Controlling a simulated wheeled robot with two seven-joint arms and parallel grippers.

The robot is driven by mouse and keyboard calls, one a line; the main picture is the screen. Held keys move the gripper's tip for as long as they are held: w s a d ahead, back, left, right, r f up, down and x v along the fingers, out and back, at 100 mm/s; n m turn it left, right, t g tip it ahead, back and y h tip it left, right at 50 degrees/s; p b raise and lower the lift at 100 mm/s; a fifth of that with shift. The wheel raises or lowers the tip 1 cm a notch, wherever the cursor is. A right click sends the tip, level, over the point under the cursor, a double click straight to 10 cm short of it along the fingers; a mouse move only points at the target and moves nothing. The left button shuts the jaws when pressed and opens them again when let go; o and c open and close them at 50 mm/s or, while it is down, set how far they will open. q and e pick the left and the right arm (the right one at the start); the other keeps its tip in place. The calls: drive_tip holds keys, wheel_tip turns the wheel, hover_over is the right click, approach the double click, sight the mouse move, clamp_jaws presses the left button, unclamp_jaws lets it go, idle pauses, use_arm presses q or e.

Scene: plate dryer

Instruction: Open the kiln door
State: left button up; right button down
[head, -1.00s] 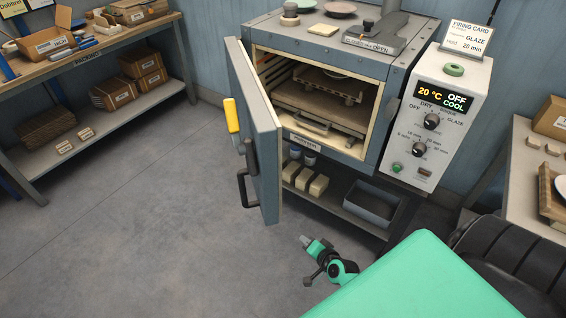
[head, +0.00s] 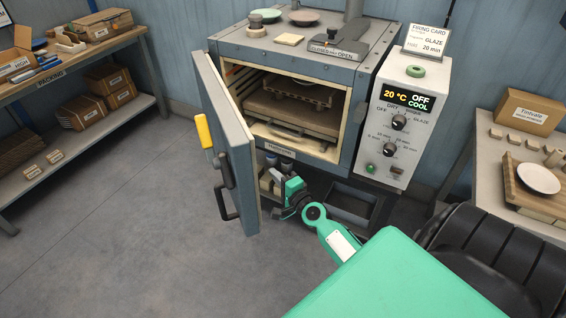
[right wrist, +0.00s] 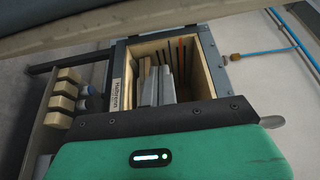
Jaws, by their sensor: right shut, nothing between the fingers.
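The kiln (head: 318,52) stands at the back centre, its chamber open to view with shelves inside. Its grey door (head: 232,150) is hinged at the left and stands well open, swung out toward me. A black pull handle (head: 228,203) and a yellow-gripped lever (head: 203,131) are on the door's outer face. My right gripper (head: 290,181) is shut and empty, low beside the door's inner side near its free edge. I cannot tell whether it touches the door. The right wrist view shows the kiln chamber (right wrist: 172,70) tilted; the fingertips are hidden there. My left gripper is not in view.
The control box (head: 403,120) at the kiln's right reads 20 °C, OFF, COOL. Under the kiln is a shelf with blocks and a grey bin (head: 352,203). A packing bench (head: 75,62) stands left, another table (head: 490,155) right. The floor left of the door is clear.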

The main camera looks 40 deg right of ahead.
drive_tip(key=w+a, duration=0.1)
drive_tip(key=w, duration=0.1)
drive_tip(key=w+a+p, duration=0.1)
drive_tip(key=w+a, duration=0.1)
drive_tip(key=shift+w+a+p, duration=0.2)
drive_tip(key=shift+a+p, duration=0.1)
drive_tip(key=shift+a, duration=0.2)
